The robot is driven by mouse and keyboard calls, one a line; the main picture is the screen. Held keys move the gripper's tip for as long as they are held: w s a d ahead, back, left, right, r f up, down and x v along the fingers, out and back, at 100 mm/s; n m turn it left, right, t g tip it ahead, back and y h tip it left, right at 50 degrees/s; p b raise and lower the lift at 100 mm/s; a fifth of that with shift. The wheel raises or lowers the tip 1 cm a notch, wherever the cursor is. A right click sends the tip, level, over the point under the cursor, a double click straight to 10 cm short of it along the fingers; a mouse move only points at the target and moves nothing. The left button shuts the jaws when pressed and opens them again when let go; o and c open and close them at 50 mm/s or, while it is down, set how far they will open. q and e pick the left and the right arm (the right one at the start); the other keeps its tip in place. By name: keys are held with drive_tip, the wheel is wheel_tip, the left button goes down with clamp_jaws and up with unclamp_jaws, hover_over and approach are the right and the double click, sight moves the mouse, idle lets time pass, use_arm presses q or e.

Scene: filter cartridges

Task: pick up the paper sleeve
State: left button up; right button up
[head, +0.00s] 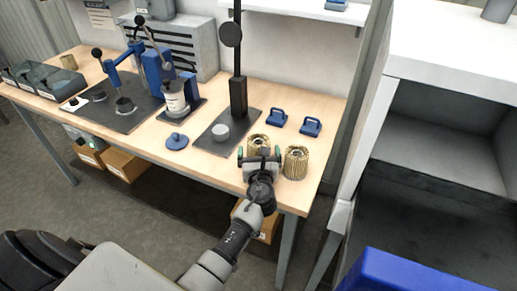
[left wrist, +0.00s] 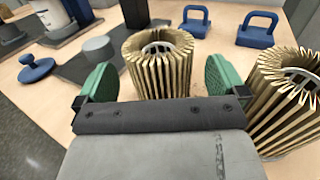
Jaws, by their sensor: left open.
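Two pleated tan paper sleeves stand upright near the right front of the wooden bench. One paper sleeve (head: 258,140) is just ahead of my left gripper (head: 260,157); the other sleeve (head: 295,163) stands to its right. In the left wrist view, the first sleeve (left wrist: 160,62) shows in the gap between the green finger pads of my left gripper (left wrist: 160,80). The gripper is open and holds nothing. The palm hides the sleeve's lower part. The second sleeve (left wrist: 285,95) is outside the right finger. My right gripper is not in view.
Two blue handled caps (head: 277,118) (head: 311,127) lie behind the sleeves. A dark stand (head: 238,95) with a grey puck (head: 221,132) is to the left, near a round blue lid (head: 177,141). A blue press (head: 152,70) stands further left. A white cabinet (head: 450,70) is at right.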

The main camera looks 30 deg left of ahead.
use_arm(q)
drive_tip(key=shift+w+a, duration=0.35)
drive_tip(key=shift+w, duration=0.25)
drive_tip(key=shift+s, duration=0.1)
drive_tip(key=c, duration=0.9)
drive_tip(key=shift+c, duration=0.2)
drive_tip(key=shift+r, duration=0.1)
